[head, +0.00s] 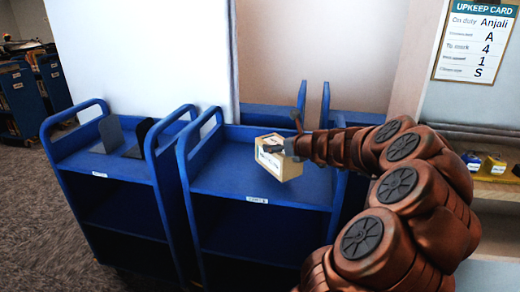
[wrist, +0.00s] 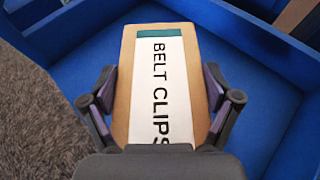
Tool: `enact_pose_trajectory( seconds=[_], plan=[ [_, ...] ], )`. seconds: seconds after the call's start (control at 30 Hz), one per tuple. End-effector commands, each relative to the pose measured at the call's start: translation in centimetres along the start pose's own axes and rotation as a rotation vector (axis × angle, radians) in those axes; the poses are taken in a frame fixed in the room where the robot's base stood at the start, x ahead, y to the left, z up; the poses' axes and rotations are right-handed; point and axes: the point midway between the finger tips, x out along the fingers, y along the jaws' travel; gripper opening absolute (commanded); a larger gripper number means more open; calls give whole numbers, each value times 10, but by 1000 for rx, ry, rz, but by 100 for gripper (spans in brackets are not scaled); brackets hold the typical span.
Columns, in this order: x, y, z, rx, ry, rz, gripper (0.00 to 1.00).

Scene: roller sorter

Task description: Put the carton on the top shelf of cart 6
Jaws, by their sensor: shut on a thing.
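The carton (head: 278,165) is a small tan box with a white label, which reads BELT CLIPS in the wrist view (wrist: 160,75). My gripper (head: 273,148) is shut on the carton, with one dark finger on each side of it in the wrist view (wrist: 160,90). The carton is over the blue top shelf of the right-hand cart (head: 225,180), towards its right side. I cannot tell whether its bottom touches the shelf. This cart's front label (head: 257,200) is too blurred to read.
Another blue cart (head: 125,170) stands close on the left, with dark upright bookends (head: 110,133) on top. The right-hand cart's top is bare left of the carton. An upkeep card (head: 478,40) hangs at upper right, above a ledge with small bins (head: 495,165). Carpet lies at left.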

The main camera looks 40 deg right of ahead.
Motion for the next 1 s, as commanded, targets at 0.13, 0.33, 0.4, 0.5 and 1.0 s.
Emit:
enact_pose_trajectory(
  seconds=[0.13, 0.33, 0.4, 0.5, 1.0],
  plan=[
    [29, 4, 6, -3, 2, 4, 33],
    [67, 9, 18, -4, 3, 7, 33],
    [76, 10, 22, -4, 1, 6, 33],
    [84, 10, 26, -2, -1, 5, 33],
    [110, 12, -2, 1, 0, 5, 33]
  ],
)
